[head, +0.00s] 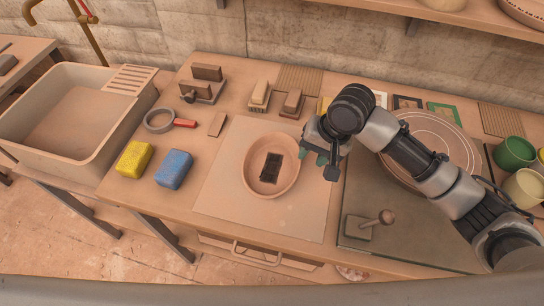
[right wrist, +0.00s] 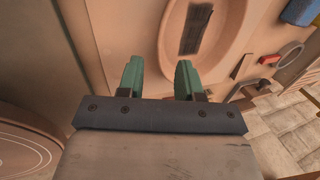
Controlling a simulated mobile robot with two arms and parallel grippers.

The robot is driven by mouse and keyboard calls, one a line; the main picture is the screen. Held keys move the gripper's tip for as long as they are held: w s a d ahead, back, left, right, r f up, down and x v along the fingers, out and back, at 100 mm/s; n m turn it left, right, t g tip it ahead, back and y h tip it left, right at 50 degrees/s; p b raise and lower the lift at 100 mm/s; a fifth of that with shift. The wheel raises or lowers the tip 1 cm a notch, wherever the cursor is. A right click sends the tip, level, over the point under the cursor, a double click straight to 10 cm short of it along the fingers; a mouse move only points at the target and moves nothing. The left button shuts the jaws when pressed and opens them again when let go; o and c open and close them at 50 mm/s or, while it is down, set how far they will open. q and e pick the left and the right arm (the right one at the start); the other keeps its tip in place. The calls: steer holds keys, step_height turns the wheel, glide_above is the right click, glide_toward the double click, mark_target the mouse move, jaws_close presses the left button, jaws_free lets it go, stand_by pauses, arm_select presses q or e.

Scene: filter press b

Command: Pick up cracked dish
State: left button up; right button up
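A round terracotta dish (head: 291,167) lies on a pale board in the middle of the table. A dark rectangular piece (head: 270,168) lies in it; I cannot make out a crack. My right gripper (head: 318,156) is just right of the dish, above the board, open and empty. In the right wrist view its two green fingers (right wrist: 158,76) stand apart with nothing between them, and the dish (right wrist: 222,68) shows beyond them. My left gripper is not in view.
A yellow sponge (head: 134,158) and a blue sponge (head: 174,169) lie left of the board (head: 224,190). A sink (head: 50,125) is at far left.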

mark_target(298, 169)
steer(key=x, duration=0.3)
steer(key=shift+s+a+f, duration=0.1)
steer(key=shift+s+f, duration=0.05)
steer(key=shift+s, duration=0.05)
steer(key=shift+w+a+f, duration=0.1)
steer(key=shift+w+f, duration=0.1)
steer(key=shift+f, duration=0.1)
steer(key=x, duration=0.4)
steer(key=shift+w+a+f+p, duration=0.15)
steer(key=shift+p, duration=0.25)
steer(key=shift+f, duration=0.2)
steer(key=shift+w, duration=0.1)
steer(key=shift+c, duration=0.6)
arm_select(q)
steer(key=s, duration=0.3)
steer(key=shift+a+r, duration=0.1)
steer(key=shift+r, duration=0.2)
arm_select(e)
jaws_close()
